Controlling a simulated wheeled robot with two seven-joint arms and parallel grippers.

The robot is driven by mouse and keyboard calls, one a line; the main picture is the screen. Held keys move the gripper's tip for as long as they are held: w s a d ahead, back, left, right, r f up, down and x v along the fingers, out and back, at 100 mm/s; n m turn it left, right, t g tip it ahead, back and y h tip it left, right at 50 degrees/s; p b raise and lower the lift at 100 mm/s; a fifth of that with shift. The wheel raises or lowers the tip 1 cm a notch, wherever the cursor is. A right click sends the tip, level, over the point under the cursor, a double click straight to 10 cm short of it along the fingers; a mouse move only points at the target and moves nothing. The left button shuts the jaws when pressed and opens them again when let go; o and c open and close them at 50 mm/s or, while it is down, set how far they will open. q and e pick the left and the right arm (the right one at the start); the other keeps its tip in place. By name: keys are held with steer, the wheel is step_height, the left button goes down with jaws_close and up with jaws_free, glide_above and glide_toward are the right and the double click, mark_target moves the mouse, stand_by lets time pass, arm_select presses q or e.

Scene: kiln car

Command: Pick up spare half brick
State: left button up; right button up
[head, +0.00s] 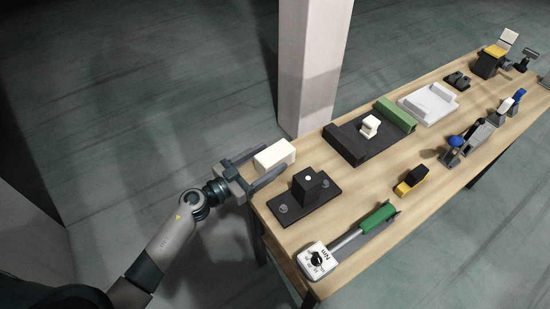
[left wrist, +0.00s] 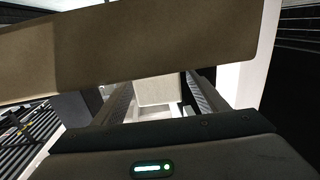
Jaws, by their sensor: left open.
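A cream block (head: 274,155), which looks like the spare half brick, lies at the near left corner of the wooden table. My left gripper (head: 264,164) is open, with its fingers reaching from the left along both sides of the block. In the left wrist view a pale block face (left wrist: 158,90) shows between the two fingers (left wrist: 158,100). I cannot tell whether either finger touches it. A large tan surface crosses the upper part of that view and hides what is behind it. My right gripper is not in view.
A black plate with a dark cube (head: 311,185) sits close to the right of the block. A torque wrench (head: 350,240) lies near the front edge. A black tray (head: 355,143) and a white pillar (head: 308,70) stand beyond. The wooden table (head: 290,235) is bare between items.

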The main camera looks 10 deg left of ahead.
mark_target(275, 156)
arm_select(q)
steer(key=shift+x, duration=1.5)
steer(key=shift+f, duration=0.1)
steer(key=c, duration=1.4)
